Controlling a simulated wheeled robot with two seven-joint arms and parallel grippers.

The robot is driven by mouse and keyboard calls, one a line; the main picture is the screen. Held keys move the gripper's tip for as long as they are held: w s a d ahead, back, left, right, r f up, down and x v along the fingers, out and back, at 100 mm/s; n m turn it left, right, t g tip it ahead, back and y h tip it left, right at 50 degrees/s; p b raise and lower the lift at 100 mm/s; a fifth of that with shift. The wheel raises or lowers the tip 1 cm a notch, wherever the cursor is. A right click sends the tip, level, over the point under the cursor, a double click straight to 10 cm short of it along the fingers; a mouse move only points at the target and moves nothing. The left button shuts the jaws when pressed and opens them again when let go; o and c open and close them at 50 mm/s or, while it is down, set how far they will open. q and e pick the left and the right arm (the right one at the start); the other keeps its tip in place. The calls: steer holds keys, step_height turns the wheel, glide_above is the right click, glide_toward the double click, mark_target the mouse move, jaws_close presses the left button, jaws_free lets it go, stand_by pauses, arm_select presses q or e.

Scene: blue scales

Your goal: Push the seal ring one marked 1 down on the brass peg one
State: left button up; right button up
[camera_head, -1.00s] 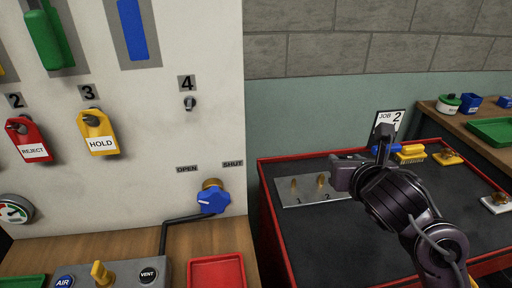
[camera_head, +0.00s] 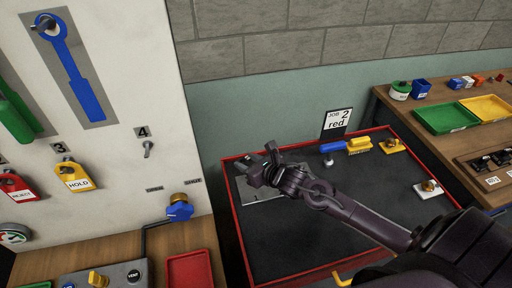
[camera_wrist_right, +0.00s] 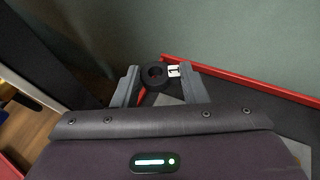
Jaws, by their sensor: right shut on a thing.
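The seal ring (camera_wrist_right: 154,75) is a thick black ring with a white tag (camera_wrist_right: 174,71) at its right side in the right wrist view. The mark on the tag is too small to read surely. My right gripper (camera_wrist_right: 158,88) is shut on the ring, one grey finger at each side. In the head view my right gripper (camera_head: 258,172) is over the grey peg plate (camera_head: 268,194) at the mat's left end. The gripper hides the brass pegs there, so I cannot tell whether ring and peg touch. My left gripper is out of view.
The dark mat (camera_head: 300,238) has a red raised rim. The white panel (camera_head: 110,130) with a blue valve knob (camera_head: 179,211) is close on the left.

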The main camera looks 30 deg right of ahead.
steer(key=shift+s+d+f+p, duration=0.15)
steer(key=shift+s+d+p, duration=0.45)
steer(key=shift+d, duration=0.35)
arm_select(q)
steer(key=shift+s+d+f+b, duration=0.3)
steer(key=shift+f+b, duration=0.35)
steer(key=shift+b, duration=1.2)
arm_select(e)
steer(key=shift+s+d+f, duration=0.1)
steer(key=shift+f, duration=2.6)
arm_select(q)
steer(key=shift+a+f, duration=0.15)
arm_select(e)
steer(key=shift+s, duration=0.1)
arm_select(q)
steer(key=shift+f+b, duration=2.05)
steer(key=shift+b, duration=0.15)
arm_select(e)
steer(key=shift+f, duration=2.2)
steer(key=o, duration=1)
